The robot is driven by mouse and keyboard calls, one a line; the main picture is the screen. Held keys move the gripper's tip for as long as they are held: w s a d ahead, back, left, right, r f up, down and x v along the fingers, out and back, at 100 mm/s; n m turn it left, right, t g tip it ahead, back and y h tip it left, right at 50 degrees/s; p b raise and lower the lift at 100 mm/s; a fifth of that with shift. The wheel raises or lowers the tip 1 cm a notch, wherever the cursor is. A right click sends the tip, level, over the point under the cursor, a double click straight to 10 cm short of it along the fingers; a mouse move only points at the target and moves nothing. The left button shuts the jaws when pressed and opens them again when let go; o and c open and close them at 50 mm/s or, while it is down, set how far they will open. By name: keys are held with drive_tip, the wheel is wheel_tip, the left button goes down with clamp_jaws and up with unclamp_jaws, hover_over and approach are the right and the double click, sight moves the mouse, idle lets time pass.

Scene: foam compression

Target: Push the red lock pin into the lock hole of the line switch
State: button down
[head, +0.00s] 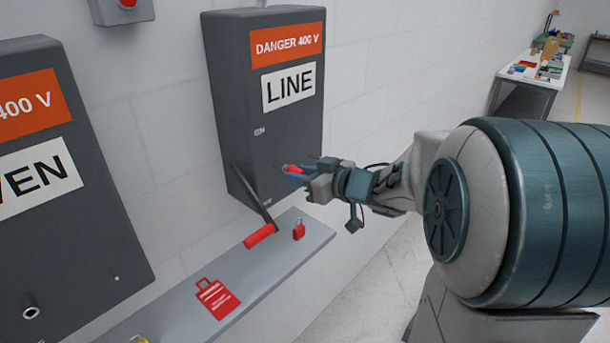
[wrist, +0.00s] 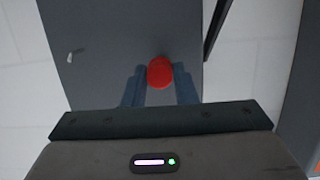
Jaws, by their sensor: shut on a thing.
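The line switch (head: 226,95) is a dark grey wall box with "DANGER 400 V" and "LINE" labels. Its lever (head: 260,237) points down, with the red grip at the lower end. My gripper (head: 288,173) is in front of the lower right of the box face. Its blue fingers are shut on the red lock pin (head: 294,168). In the wrist view, the round red end of the pin (wrist: 160,72) shows between the fingers, against the grey box (wrist: 110,45). I cannot make out the lock hole, nor whether the pin touches the box.
A grey shelf (head: 318,238) runs under the boxes. A red padlock (head: 299,231) stands on it, near a red lockout tag (head: 216,298). A yellow object (head: 138,340) is at the lower edge. The oven box (head: 85,225) is at left. A cluttered table (head: 518,76) stands far right.

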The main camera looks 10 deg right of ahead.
drive_tip(key=shift+w+a, duration=0.4)
drive_tip(key=shift+w, duration=0.15)
drive_tip(key=c, duration=1.1)
unclamp_jaws()
drive_tip(key=shift+s+d, duration=0.1)
drive_tip(key=shift+s, duration=0.05)
drive_tip(key=shift+s+d+p, duration=0.5)
drive_tip(key=shift+s+d, duration=0.35)
drive_tip(key=shift+s, duration=0.3)
drive_tip(key=shift+s+d+p, duration=0.45)
drive_tip(key=shift+s+d, duration=0.35)
drive_tip(key=shift+s, duration=0.35)
drive_tip(key=shift+s+d, duration=0.1)
